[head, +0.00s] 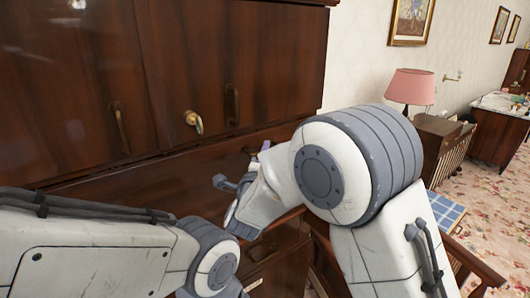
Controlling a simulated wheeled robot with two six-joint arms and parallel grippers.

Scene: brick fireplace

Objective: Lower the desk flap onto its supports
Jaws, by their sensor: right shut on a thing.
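The desk flap (150,188) is a dark, glossy wooden panel below the cabinet's upper section. It looks steeply raised, but my arms cover much of it and its exact angle is unclear. My right gripper (258,152) is at the flap's upper right, shut on it, with its fingers mostly hidden behind my own wrist. The exact grip point cannot be seen. My left arm crosses the lower left in front of the desk, and its gripper is out of view. The flap's supports cannot be made out.
The upper cabinet doors (60,85) carry brass handles (194,122). Drawers (275,268) show below the flap. To the right are a pink lamp (411,86), a wooden side cabinet (440,140) and a blue checked cloth (446,212). Patterned carpet (490,195) lies open at far right.

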